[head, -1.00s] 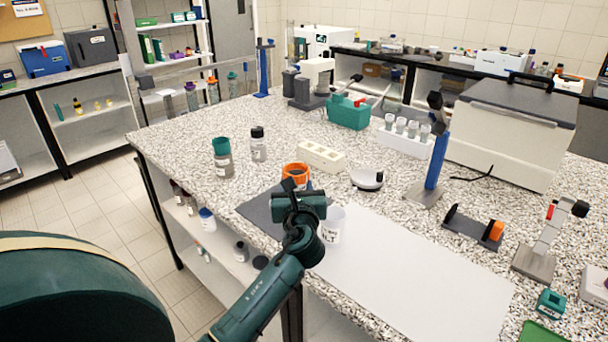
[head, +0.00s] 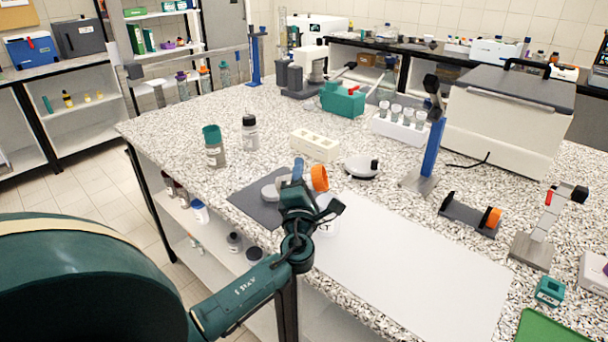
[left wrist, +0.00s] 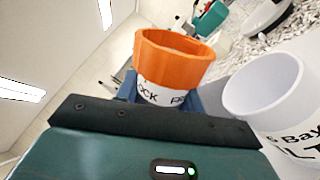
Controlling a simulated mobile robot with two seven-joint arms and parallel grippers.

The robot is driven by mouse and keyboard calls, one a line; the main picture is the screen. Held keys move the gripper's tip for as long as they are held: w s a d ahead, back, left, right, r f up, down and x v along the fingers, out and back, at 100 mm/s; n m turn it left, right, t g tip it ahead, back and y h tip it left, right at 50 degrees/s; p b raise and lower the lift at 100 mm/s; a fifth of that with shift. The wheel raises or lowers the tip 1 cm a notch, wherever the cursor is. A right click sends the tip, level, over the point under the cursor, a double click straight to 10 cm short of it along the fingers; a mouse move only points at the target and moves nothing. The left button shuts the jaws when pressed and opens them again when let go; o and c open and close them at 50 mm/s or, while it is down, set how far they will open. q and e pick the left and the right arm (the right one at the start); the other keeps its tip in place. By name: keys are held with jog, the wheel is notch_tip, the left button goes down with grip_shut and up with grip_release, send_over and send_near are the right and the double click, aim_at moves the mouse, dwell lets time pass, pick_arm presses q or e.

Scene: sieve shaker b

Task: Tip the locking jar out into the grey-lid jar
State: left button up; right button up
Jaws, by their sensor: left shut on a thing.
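The locking jar, white with a wide orange collar (head: 319,178), is held in my left gripper (head: 299,184). It is tilted well over, its orange end facing right in the head view. In the left wrist view the orange collar (left wrist: 174,55) and part of its lettering show between the blue fingers. An open white jar with black lettering (head: 327,222), which I take for the grey-lid jar, stands just below and right of the gripper, partly hidden by it. It shows at the right of the left wrist view (left wrist: 268,95). No contents are visible. My right gripper is out of view.
A dark mat (head: 247,203) carries a grey disc (head: 270,191), possibly a lid. A white sheet (head: 410,265) covers the front right. A teal-capped jar (head: 214,148), a dark-capped bottle (head: 250,133), a cream block (head: 314,144) and a small round scale (head: 362,167) stand behind.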

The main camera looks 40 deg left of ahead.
pick_arm(q)
jog(key=shift+w+r+m+t+h+p, duration=0.1)
jog(key=shift+r+m+t+h+p, duration=0.3)
jog(key=shift+r+m+p, duration=0.55)
jog(key=m, duration=0.1)
jog(key=m+h+b, duration=0.1)
jog(key=m, duration=0.1)
jog(key=shift+w+d+m+t, duration=0.2)
jog(key=shift+d+m+t, duration=0.1)
jog(key=shift+d, duration=0.1)
jog(key=shift+w+d+r, duration=0.1)
jog(key=shift+d+r, duration=0.05)
jog(key=shift+m, duration=0.45)
jog(key=shift+w+d+r+m+h, duration=0.1)
jog(key=shift+d+r+m+h, duration=0.15)
jog(key=shift+m+h, duration=0.4)
jog(key=shift+m, duration=0.35)
jog(key=shift+a, duration=0.15)
dwell(0.7)
